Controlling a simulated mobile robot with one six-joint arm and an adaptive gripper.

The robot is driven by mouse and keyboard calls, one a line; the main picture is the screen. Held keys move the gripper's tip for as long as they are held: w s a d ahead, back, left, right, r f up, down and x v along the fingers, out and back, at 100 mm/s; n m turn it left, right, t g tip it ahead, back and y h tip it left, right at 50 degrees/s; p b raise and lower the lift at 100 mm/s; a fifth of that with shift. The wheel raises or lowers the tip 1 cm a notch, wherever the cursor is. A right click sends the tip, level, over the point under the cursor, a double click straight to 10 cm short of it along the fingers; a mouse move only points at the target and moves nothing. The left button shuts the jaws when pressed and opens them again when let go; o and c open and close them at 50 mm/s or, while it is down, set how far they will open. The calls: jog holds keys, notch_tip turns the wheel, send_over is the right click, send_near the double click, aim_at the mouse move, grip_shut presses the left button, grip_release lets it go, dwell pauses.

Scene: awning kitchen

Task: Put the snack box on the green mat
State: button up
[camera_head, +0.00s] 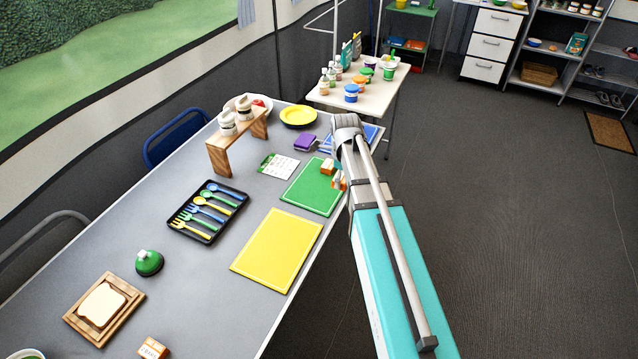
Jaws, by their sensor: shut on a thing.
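A small orange box (327,168), which looks like the snack box, is at the far right part of the green mat (308,190). My gripper (339,180) is at the mat's right edge, close beside this box and partly hidden by my arm. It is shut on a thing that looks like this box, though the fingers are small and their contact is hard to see. I cannot tell whether the box touches the mat or is held just above it.
A yellow mat (277,251) lies nearer. A black cutlery tray (181,231), a white card (279,166), a purple item (305,142) and a blue mat (368,134) surround the green mat. A wooden stand (218,159) is behind. Another orange-white box (152,348) lies at the front.

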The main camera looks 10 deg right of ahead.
jog(key=shift+w+d+r, duration=0.15)
jog(key=shift+w+d, duration=0.4)
jog(key=shift+d, duration=0.25)
jog(key=shift+w+a, duration=0.1)
jog(key=w+a+f+b, duration=0.3)
jog(key=w+f+b, duration=0.1)
jog(key=w, duration=0.4)
jog(key=b, duration=0.5)
send_over(320, 183)
jog(key=f, duration=0.5)
jog(key=shift+s+d, duration=0.1)
jog(key=shift+s, duration=0.25)
jog(key=shift+f, duration=0.1)
jog(key=shift+w+f+b, duration=0.45)
jog(key=shift+f+b, duration=0.3)
jog(key=shift+b, duration=0.05)
jog(key=shift+s+f+b, duration=0.1)
jog(key=shift+f+b, duration=1.1)
